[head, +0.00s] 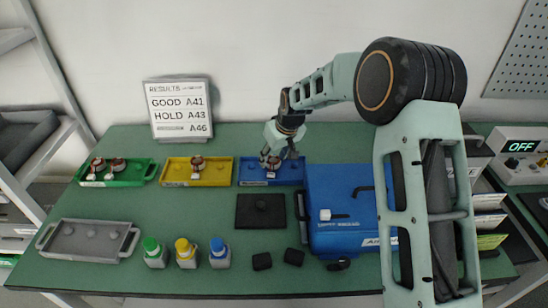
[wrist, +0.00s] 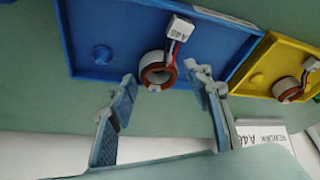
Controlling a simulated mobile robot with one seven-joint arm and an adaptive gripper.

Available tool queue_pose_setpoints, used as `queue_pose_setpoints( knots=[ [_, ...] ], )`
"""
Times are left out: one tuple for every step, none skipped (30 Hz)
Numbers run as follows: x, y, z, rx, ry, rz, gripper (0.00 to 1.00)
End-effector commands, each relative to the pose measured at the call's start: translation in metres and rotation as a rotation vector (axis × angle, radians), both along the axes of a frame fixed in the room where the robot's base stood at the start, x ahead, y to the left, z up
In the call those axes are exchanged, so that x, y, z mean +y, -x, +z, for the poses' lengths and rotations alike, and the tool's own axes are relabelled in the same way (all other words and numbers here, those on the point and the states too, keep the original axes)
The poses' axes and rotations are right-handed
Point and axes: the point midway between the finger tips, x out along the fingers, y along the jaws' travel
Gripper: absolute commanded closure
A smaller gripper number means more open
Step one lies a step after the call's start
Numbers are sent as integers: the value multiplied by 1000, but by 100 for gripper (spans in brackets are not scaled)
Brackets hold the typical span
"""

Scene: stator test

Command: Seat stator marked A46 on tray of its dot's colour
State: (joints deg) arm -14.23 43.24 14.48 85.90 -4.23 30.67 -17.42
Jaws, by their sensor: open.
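A copper-wound stator (wrist: 157,70) with a white tag lies on the blue tray (wrist: 130,22); the tag (wrist: 180,27) seems to read A46. Whether it sits fully down over a peg is hard to tell. A bare blue peg (wrist: 102,54) shows beside it. My gripper (wrist: 162,86) is open, its fingers apart on either side of the stator. In the head view my gripper (head: 272,160) is over the blue tray (head: 290,177) and mostly hides the stator. The yellow tray (head: 222,172) holds one stator (head: 197,163). The green tray (head: 137,176) holds two stators (head: 118,164).
A results board (head: 180,108) stands behind, listing A41, A43 and A46. A blue case (head: 340,200) is right of the blue tray. A dark pad (head: 262,211), a grey tray (head: 85,240) and green, yellow and blue-capped bottles (head: 187,252) are in front.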

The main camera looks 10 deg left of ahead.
Motion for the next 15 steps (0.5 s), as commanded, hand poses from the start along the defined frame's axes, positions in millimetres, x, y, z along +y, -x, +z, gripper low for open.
queue_pose_setpoints(
  knots=[
    [0, 0, 5, -1, -1, 0, 54],
    [0, 0, 6, -1, -1, 0, 54],
    [0, 0, 8, -1, -1, 0, 54],
    [0, 0, 10, -1, -1, 0, 54],
    [0, 0, 11, -1, -1, 0, 54],
    [0, 0, 13, -1, -1, 0, 54],
    [0, 0, 15, -1, -1, 0, 54],
    [0, 0, 17, -1, -1, 0, 54],
    [0, 0, 19, -1, -1, 0, 54],
    [0, 0, 20, -2, -1, 0, 54],
    [0, 0, 22, -2, -1, 0, 54],
    [0, 0, 24, -2, -1, 0, 54],
    [0, -1, 25, -2, -1, 0, 54],
    [0, -1, 27, -2, -1, 0, 54],
    [0, -1, 29, -2, -1, 0, 54]
  ],
)
